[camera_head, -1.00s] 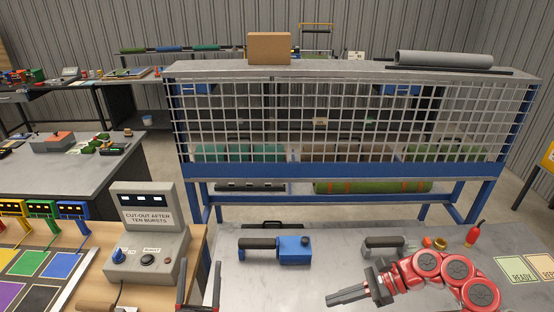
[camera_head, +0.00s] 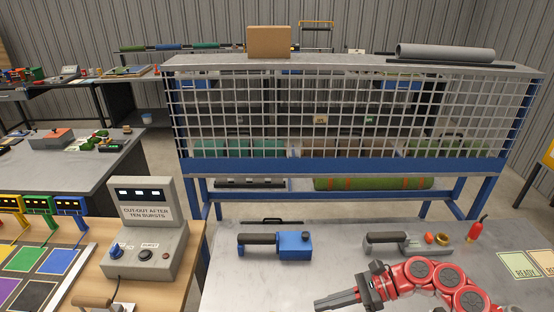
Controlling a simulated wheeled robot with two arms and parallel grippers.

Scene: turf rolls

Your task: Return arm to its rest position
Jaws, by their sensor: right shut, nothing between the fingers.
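My right arm is red and reaches in from the lower right. Its gripper (camera_head: 335,301) is shut and empty, pointing left over the front part of the grey metal table (camera_head: 240,290). It is below and apart from the blue tool with a dark handle (camera_head: 282,245) and the grey tool with a dark handle (camera_head: 395,240). My left gripper does not show.
A cut-out box (camera_head: 148,235) stands on the wooden bench at left. A small red bottle (camera_head: 475,231), a brass ring (camera_head: 442,239) and a READY card (camera_head: 520,266) lie at right. A blue-framed mesh rack (camera_head: 340,165) stands behind the table.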

